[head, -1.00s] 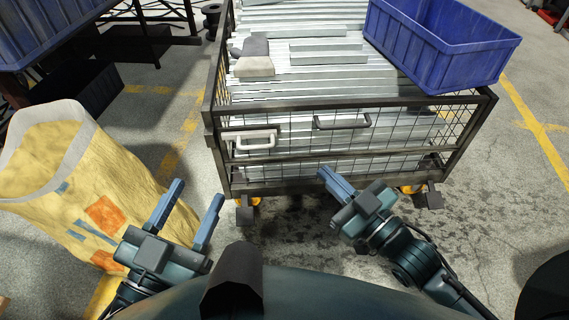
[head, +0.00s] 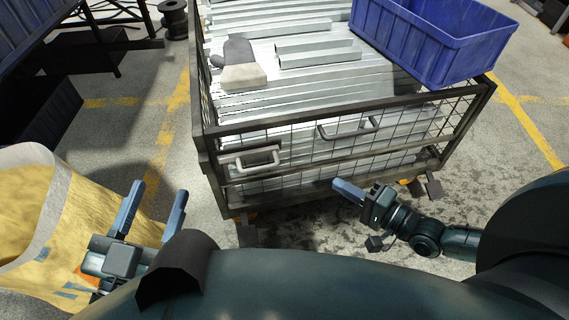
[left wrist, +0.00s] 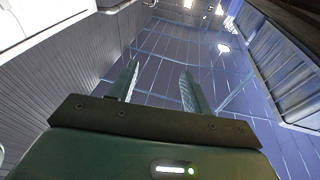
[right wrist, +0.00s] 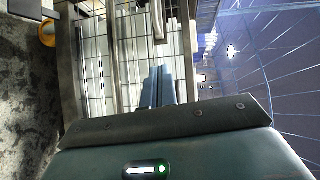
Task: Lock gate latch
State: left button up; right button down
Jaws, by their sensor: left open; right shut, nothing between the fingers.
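The wire-mesh cart's gate (head: 300,158) faces me, with a dark frame. A pale latch handle (head: 259,159) sits on a plate at the gate's left end. A grey pull handle (head: 347,128) is at the gate's middle. My left gripper (head: 155,207) is open and empty, left of the cart and apart from it. In the left wrist view its two fingers (left wrist: 160,88) point up with nothing between them. My right gripper (head: 340,187) is shut and empty, low in front of the gate's right half. In the right wrist view its fingers (right wrist: 163,85) are together before the mesh.
The cart holds metal profiles (head: 270,90), a pair of gloves (head: 240,65) and a blue crate (head: 430,45). A yellow sack (head: 45,225) stands at left near my left gripper. Dark bins (head: 35,110) are at far left. Floor is clear right of the cart.

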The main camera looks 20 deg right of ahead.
pick_arm(q)
jog(key=shift+s+r, duration=0.1)
jog(key=shift+r, duration=0.05)
jog(key=shift+w+r+m+t+h+b, duration=0.3)
jog(key=shift+r+m+t+h+b, duration=0.15)
jog(key=shift+r+h+b, duration=0.45)
jog(key=shift+w+r+m+t+h+b, duration=0.35)
jog(key=shift+r+m+b, duration=0.3)
jog(key=shift+b, duration=0.45)
pick_arm(e)
jog(key=s+a+x, duration=0.1)
jog(key=a+x, duration=0.1)
jog(key=x, duration=1)
jog(key=shift+a, duration=0.45)
pick_arm(q)
jog(key=shift+s+r, duration=0.1)
jog(key=shift+r, duration=0.05)
